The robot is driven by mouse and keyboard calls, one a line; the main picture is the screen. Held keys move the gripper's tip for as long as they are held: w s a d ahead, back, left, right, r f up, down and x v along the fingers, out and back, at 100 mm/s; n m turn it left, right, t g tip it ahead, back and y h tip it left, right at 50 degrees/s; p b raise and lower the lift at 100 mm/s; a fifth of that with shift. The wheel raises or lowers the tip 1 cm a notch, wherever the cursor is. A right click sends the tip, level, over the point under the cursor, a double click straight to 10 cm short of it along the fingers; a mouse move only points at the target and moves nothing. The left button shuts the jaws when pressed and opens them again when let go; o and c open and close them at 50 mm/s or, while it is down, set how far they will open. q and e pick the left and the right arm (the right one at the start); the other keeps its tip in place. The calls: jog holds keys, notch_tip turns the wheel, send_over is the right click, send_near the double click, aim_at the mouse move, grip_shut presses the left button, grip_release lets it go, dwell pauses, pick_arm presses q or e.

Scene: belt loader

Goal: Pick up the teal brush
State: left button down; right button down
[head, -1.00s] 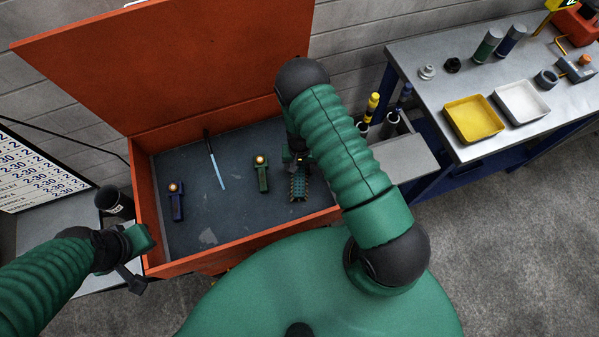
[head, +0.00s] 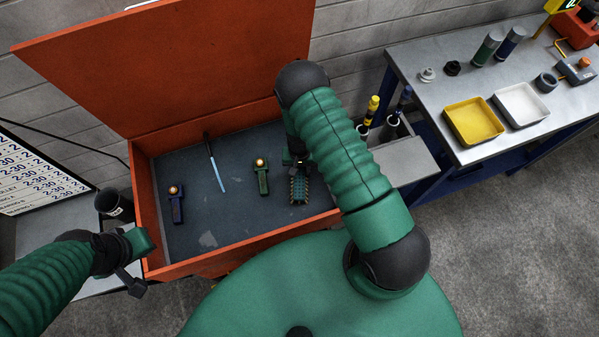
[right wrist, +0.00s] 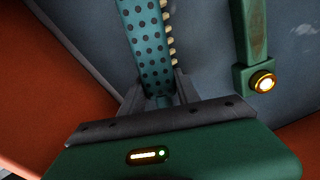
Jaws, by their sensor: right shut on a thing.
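The teal brush (head: 299,190) is at the right side of the open orange box. In the right wrist view it shows as a teal, dark-dotted body (right wrist: 150,45) with a row of pale bristle tufts along its right edge. My right gripper (right wrist: 160,95) is shut on the near end of the brush. In the head view the right gripper (head: 297,160) is partly hidden by my arm. I cannot tell whether the brush touches the box floor. My left gripper (head: 135,282) hangs outside the box's left front corner, away from the brush; its jaw opening is unclear.
The orange box (head: 240,254) has its lid (head: 170,60) raised. Inside lie a green tool (head: 262,178), a blue tool (head: 176,205) and a thin pale-tipped stick (head: 216,170). A workbench (head: 425,65) with trays stands right.

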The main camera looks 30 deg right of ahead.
aim_at(300, 168)
notch_tip(300, 168, up, 10)
jog(key=shift+f+b, duration=0.1)
jog(key=shift+b, duration=0.5)
